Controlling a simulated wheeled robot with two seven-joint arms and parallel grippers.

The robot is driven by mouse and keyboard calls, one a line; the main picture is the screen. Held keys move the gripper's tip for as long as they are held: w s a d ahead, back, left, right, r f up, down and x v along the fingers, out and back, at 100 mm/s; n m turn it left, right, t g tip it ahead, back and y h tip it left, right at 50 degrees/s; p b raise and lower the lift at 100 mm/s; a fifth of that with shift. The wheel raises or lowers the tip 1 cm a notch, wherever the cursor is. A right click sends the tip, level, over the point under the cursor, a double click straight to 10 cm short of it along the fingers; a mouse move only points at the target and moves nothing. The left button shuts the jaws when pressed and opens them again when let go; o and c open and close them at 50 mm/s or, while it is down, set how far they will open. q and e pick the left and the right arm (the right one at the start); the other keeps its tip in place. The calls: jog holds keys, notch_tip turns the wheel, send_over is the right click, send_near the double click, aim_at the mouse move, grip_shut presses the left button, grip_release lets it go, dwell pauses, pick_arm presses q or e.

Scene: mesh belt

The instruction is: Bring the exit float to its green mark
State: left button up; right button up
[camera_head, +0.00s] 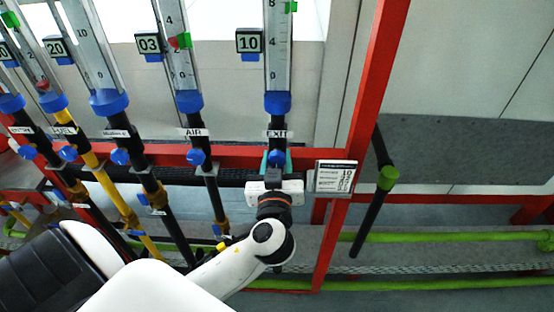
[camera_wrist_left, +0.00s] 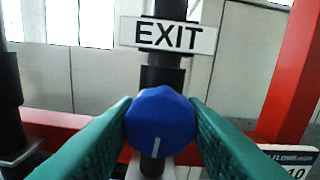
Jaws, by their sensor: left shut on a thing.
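The EXIT flow tube (camera_head: 278,55) stands upright with a printed scale, and its green mark (camera_head: 290,6) shows at the top edge of the head view. I cannot make out a float in the visible part of this tube. Below it is the EXIT label (camera_wrist_left: 168,35) and a round blue knob (camera_wrist_left: 160,120) with a white line pointing down. My left gripper (camera_head: 277,160) is shut on this knob, with its teal fingers on either side of it. My right gripper is not in view.
To the left stand several similar tubes, including the AIR tube (camera_head: 180,60) with a red float by its green mark. A red frame post (camera_head: 365,100) and a white printed card (camera_head: 336,178) are close on the right. A black pipe (camera_head: 372,215) hangs beyond.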

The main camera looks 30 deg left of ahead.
pick_arm(q)
jog(key=shift+m, duration=0.4)
jog(key=m, duration=0.2)
jog(key=shift+m+b, duration=0.3)
jog(key=shift+b, duration=0.1)
jog(key=shift+r+m, duration=0.1)
jog(key=shift+m, duration=1)
jog(key=shift+a+m, duration=0.1)
jog(key=shift+m, duration=1)
jog(key=o, duration=1)
jog(key=shift+w, duration=0.1)
